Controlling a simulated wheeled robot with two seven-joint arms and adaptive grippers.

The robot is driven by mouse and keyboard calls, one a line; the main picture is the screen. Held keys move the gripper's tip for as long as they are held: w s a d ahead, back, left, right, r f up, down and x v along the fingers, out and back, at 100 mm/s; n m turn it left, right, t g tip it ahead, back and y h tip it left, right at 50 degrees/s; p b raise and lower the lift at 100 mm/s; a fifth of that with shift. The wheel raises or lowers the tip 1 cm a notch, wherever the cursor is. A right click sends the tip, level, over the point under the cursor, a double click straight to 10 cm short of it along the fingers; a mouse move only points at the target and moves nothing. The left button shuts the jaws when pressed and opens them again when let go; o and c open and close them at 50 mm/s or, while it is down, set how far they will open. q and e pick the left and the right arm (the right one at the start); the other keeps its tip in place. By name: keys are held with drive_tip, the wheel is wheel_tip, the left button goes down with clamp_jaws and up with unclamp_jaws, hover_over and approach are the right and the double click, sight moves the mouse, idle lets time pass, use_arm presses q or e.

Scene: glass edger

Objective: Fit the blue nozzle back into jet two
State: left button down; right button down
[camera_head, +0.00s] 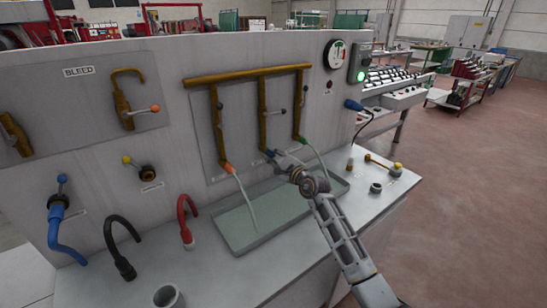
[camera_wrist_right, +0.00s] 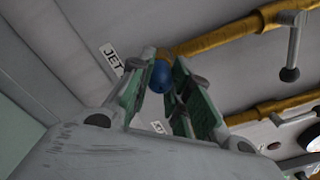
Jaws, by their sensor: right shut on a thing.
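The blue nozzle (camera_head: 269,153) is at the lower end of the middle brass pipe (camera_head: 263,115), jet two. My right gripper (camera_head: 279,157) reaches it from the lower right and is shut on it. In the right wrist view the blue nozzle (camera_wrist_right: 162,76) shows between the green-padded fingertips (camera_wrist_right: 160,84), in line with the end of a brass pipe (camera_wrist_right: 205,43). The fingers hide part of the nozzle, and I cannot tell whether it is seated in the pipe. My left gripper is not in view.
An orange nozzle (camera_head: 228,168) and a green nozzle (camera_head: 301,140) sit on the neighbouring pipes, pale streams below them. A shallow tray (camera_head: 236,244) lies underneath. Black (camera_head: 122,262) and red (camera_head: 184,232) hoses stand to the left. Small brass parts (camera_head: 396,169) lie on the right bench.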

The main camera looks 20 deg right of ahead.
drive_tip(key=shift+w, duration=0.1)
drive_tip(key=c, duration=1.3)
unclamp_jaws()
drive_tip(key=shift+o, duration=0.2)
drive_tip(key=v, duration=1.2)
idle(0.4)
